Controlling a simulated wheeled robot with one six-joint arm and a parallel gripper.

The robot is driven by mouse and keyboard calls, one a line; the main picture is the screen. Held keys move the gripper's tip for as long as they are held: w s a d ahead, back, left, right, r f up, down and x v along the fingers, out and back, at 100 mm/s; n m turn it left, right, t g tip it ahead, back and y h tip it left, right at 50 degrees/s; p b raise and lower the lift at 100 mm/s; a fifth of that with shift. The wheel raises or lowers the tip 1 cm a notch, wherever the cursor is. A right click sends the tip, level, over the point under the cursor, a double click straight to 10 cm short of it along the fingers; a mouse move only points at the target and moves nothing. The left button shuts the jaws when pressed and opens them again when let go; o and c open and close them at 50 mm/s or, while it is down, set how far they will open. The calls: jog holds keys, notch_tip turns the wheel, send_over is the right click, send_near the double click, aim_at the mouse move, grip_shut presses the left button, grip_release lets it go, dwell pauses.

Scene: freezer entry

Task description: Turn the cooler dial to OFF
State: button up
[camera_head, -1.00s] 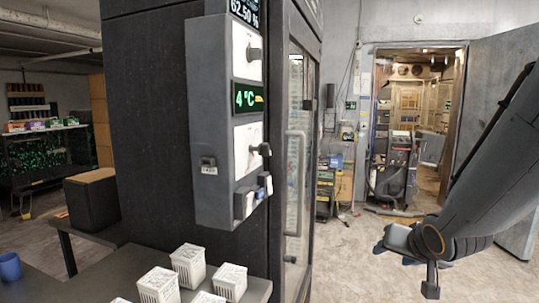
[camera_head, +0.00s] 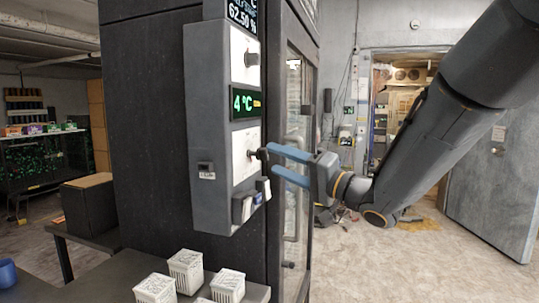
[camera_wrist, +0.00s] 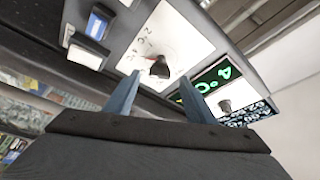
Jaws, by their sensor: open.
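A grey control box (camera_head: 207,120) on the dark cabinet carries two dark knobs on white plates: an upper knob (camera_head: 252,57) and a lower knob (camera_head: 258,154). A green display (camera_head: 245,102) reading 4 °C sits between them. In the wrist view the lower knob (camera_wrist: 160,68) shows just beyond the gap between the fingertips (camera_wrist: 162,82); contact cannot be told. The upper knob (camera_wrist: 226,106) is off to the right.
Small switches (camera_head: 243,209) sit low on the box, below the lower knob. A glass door with a long handle (camera_head: 295,185) is behind my gripper. White baskets (camera_head: 186,270) stand on the shelf below.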

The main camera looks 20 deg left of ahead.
aim_at(267, 157)
jog(key=shift+p+x, duration=0.45)
jog(key=shift+x, duration=1.45)
jog(key=c, duration=1)
jog(key=shift+c, duration=0.2)
jog(key=shift+w+f+b, duration=0.1)
jog(key=shift+b, duration=0.25)
